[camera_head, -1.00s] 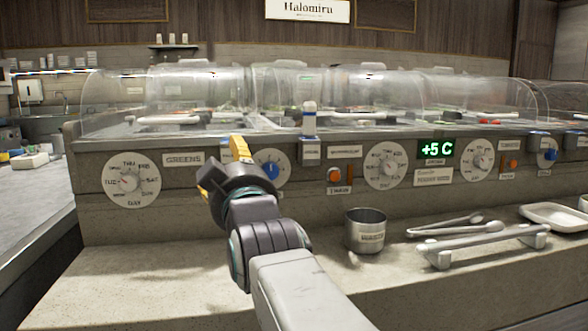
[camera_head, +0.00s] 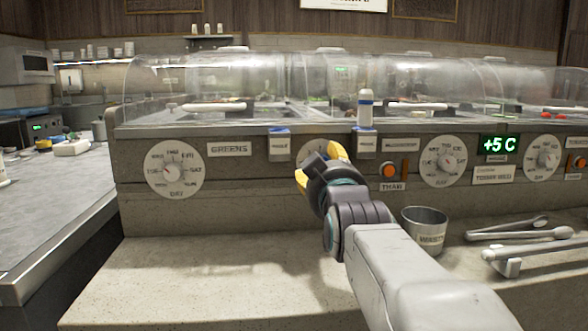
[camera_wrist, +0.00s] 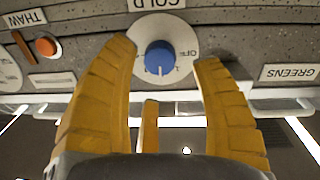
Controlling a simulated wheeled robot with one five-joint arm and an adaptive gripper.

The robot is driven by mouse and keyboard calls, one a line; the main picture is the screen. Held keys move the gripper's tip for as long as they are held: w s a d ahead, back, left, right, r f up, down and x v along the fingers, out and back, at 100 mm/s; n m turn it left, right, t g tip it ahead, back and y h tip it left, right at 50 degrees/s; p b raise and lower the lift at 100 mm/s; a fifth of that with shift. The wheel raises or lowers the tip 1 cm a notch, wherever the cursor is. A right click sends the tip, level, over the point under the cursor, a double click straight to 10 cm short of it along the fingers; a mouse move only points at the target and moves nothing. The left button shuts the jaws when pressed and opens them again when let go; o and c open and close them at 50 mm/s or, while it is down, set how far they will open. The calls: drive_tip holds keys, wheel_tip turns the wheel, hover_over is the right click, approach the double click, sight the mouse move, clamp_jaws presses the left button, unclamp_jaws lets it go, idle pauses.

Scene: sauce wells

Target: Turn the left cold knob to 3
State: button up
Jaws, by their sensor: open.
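The left cold knob is a blue knob (camera_wrist: 159,58) on a white dial (camera_wrist: 180,38), seen centred in the wrist view below a partly cut-off "COLD" label (camera_wrist: 155,4). Its white mark points down in that view; an "OFF" marking is at its right. In the head view my gripper hides most of this dial (camera_head: 308,158). My gripper (camera_wrist: 165,54) has yellow fingers spread apart, with the knob between their tips as seen from the wrist. It also shows in front of the dial in the head view (camera_head: 322,166). Contact with the knob cannot be told.
A "GREENS" label (camera_head: 229,148) and a day dial (camera_head: 174,169) are left of the knob. An orange THAW button (camera_head: 388,171) is to its right. A metal cup (camera_head: 424,230) and tongs (camera_head: 520,234) stand on the ledge. The ledge's left part is clear.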

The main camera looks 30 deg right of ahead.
drive_tip(key=shift+x, duration=1.55)
drive_tip(key=shift+r, duration=0.1)
clamp_jaws()
